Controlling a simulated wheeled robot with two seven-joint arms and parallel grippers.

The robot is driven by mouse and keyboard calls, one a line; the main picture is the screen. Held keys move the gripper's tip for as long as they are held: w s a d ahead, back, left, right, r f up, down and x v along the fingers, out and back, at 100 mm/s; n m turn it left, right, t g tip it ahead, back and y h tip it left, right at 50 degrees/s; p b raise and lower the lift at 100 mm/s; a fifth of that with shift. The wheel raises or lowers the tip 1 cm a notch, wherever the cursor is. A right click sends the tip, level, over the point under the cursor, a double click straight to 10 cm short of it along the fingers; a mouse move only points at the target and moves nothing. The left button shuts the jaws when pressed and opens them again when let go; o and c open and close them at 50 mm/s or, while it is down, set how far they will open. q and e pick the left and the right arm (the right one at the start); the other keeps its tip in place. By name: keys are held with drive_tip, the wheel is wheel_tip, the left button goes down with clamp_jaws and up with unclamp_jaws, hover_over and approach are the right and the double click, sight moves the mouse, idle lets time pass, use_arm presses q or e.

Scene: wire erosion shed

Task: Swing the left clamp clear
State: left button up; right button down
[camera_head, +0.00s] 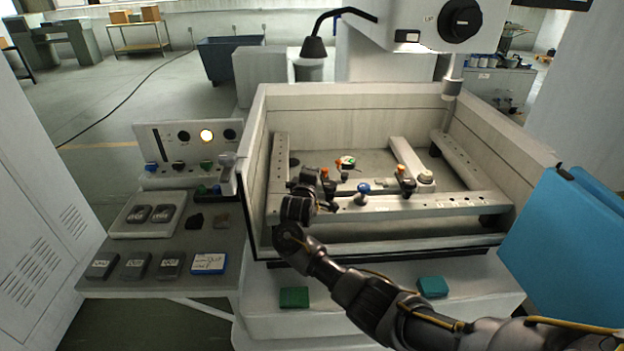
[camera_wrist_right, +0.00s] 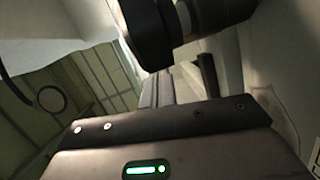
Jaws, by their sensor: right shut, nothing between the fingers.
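The left clamp (camera_head: 329,187) is a dark bar with an orange knob on the front rail (camera_head: 440,204) of the machine tank. My right gripper (camera_head: 310,180) is shut with nothing in it, just left of this clamp in the head view. The gripper and wrist hide part of the clamp, and I cannot tell whether they touch. A similar right clamp (camera_head: 406,184) with an orange knob stands further right on the rail. The right wrist view shows mostly dark gripper housing with a green light and a dark round part close above. My left gripper is not in view.
A blue-knobbed part (camera_head: 363,188) stands on the rail between the clamps. A round part with red and green marks (camera_head: 346,162) lies behind. The tank wall (camera_head: 254,165) rises at left, the machine head (camera_head: 455,25) above. A control panel (camera_head: 187,145) stands left.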

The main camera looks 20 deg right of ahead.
drive_tip(key=s+a, duration=0.2)
drive_tip(key=a, duration=0.1)
drive_tip(key=s+a+r, duration=0.1)
drive_tip(key=s+a, duration=0.1)
drive_tip(key=a, duration=0.1)
drive_tip(key=s+a, duration=0.2)
drive_tip(key=a, duration=0.1)
drive_tip(key=shift+a+r+b, duration=0.2)
drive_tip(key=shift+r+b, duration=0.05)
drive_tip(key=shift+b, duration=0.05)
drive_tip(key=shift+s+a+r, duration=0.15)
drive_tip(key=shift+s+a, duration=0.2)
